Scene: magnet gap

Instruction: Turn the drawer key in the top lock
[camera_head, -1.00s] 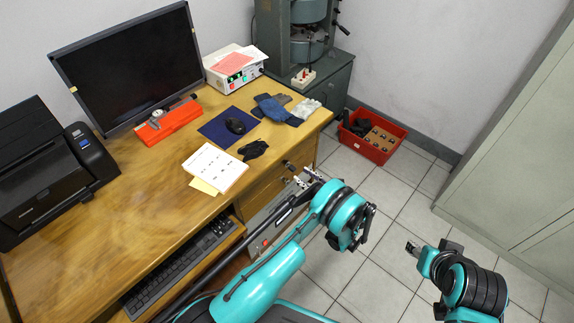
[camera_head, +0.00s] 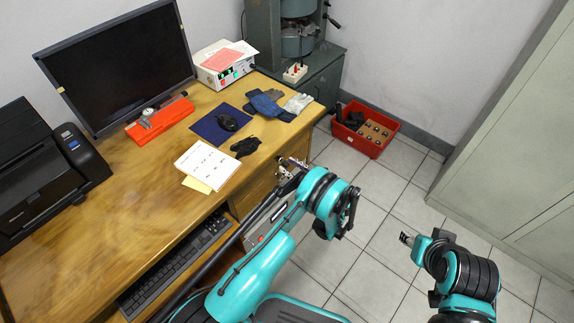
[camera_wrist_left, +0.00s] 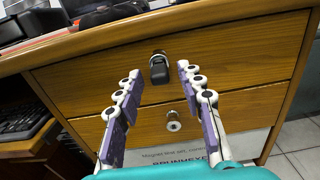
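The drawer key (camera_wrist_left: 158,68) has a black head and sits in the top lock (camera_wrist_left: 157,54) of the wooden top drawer (camera_wrist_left: 235,48), in the left wrist view. My left gripper (camera_wrist_left: 159,74) is open, with one purple-padded finger on each side of the key head and a visible gap to both. In the head view my left gripper (camera_head: 291,167) is at the drawer front and largely hides the key. My right gripper (camera_head: 405,240) is out over the floor, away from the desk; its finger opening is too small to judge.
A second, keyless lock (camera_wrist_left: 173,122) is on the drawer below. A white sign (camera_wrist_left: 185,155) hangs under it. The desk (camera_head: 110,215) holds papers, a mouse and gloves near its edge. A red crate (camera_head: 364,130) stands on the floor; the tiles around my right arm are clear.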

